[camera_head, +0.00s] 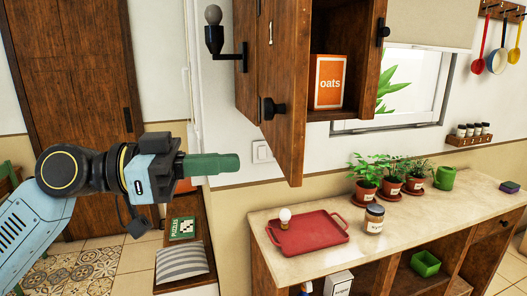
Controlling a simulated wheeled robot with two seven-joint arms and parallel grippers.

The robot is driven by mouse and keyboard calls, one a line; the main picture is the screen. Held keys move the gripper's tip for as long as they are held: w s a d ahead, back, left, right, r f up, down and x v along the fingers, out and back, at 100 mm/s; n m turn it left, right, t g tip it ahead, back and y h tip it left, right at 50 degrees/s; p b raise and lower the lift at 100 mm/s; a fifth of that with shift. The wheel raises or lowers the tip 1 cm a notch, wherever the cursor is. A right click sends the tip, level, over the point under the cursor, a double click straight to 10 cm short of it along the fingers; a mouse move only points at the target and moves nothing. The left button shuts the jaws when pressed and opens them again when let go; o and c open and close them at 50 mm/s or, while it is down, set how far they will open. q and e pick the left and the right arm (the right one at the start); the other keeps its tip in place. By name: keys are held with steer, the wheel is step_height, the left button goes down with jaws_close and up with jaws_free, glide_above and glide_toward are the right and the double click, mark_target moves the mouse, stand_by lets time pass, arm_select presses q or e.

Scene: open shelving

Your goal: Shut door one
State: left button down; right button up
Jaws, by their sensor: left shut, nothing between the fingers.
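The wall cabinet (331,120) hangs at the upper middle, and its wooden door (289,75) stands open, swung out towards me. The door has a dark knob (268,109) near its lower left. Another dark knob (382,31) shows at the cabinet's right side. An orange oats box (329,82) stands inside on the cabinet floor. My left gripper (237,162) is shut and empty, with green fingers pointing right. In the picture it lies to the left of and below the door, apart from it. My right gripper is not in view.
A counter (400,238) below holds a red tray (325,232) with a bulb, a jar (374,219) and potted plants (392,183). A wall lamp (214,38) is left of the door. A bench with a striped cushion (182,263) is at lower left.

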mark_target(286, 160)
arm_select(q)
steer(key=d, duration=0.3)
steer(key=d+p, duration=0.1)
steer(key=shift+w+d+r, duration=0.15)
steer(key=shift+w+d, duration=0.4)
steer(key=shift+d, duration=0.55)
